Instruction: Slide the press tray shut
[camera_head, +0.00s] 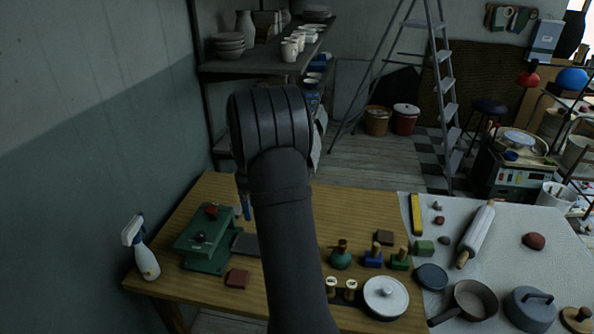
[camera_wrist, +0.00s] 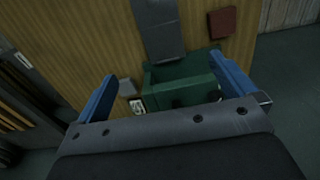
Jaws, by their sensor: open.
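The green press (camera_head: 205,243) stands on the left part of the wooden table, with a red knob on top. Its dark grey press tray (camera_head: 247,243) sticks out of its right side, and my arm may hide its outer end. In the wrist view the grey tray (camera_wrist: 158,25) runs up the picture, away from the green press body (camera_wrist: 183,72). My gripper (camera_wrist: 163,68) is open, with its blue fingers spread wide to either side of the press body. In the head view one blue finger (camera_head: 246,208) shows behind the tray; the rest is hidden by my arm.
A reddish-brown block (camera_head: 237,278) lies in front of the tray, also in the wrist view (camera_wrist: 222,22). A white spray bottle (camera_head: 140,248) stands left of the press. Stamps, a green bottle (camera_head: 341,256) and a white lidded pot (camera_head: 386,296) are right of my arm.

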